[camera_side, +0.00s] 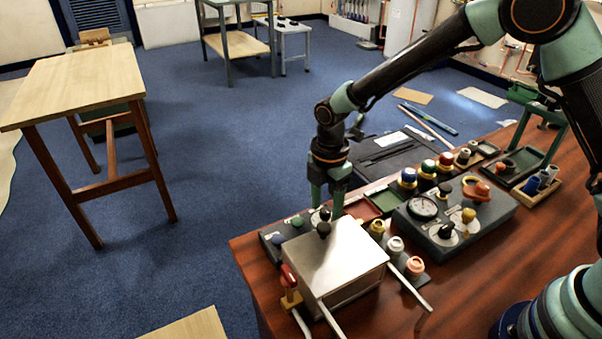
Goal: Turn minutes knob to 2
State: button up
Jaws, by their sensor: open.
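My gripper (328,205) points down with its fingers apart, at the back edge of the table behind the silver box. Right below and beside it are two small black knobs (323,229), partly overlapped by the fingers. I cannot tell whether the fingers touch them. A grey control box (485,221) stands to the right, with a round gauge (422,207), a black knob on a pale dial (446,231) and a yellow knob (468,215). No lettering is readable, so I cannot tell which knob is the minutes knob or its setting.
The silver metal box (340,258) stands close in front of my gripper. A red-handled valve (290,283) is at its left. Coloured buttons (408,177) line the back of the wooden table (460,295). The table's front right is largely clear.

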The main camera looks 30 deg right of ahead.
grip_shut()
jog(key=shift+m, duration=0.3)
jog(key=m, duration=0.5)
jog(key=shift+m, duration=0.4)
jog(key=m, duration=1.1)
jog(key=shift+m, duration=0.3)
jog(key=m, duration=0.5)
jog(key=shift+m, duration=0.3)
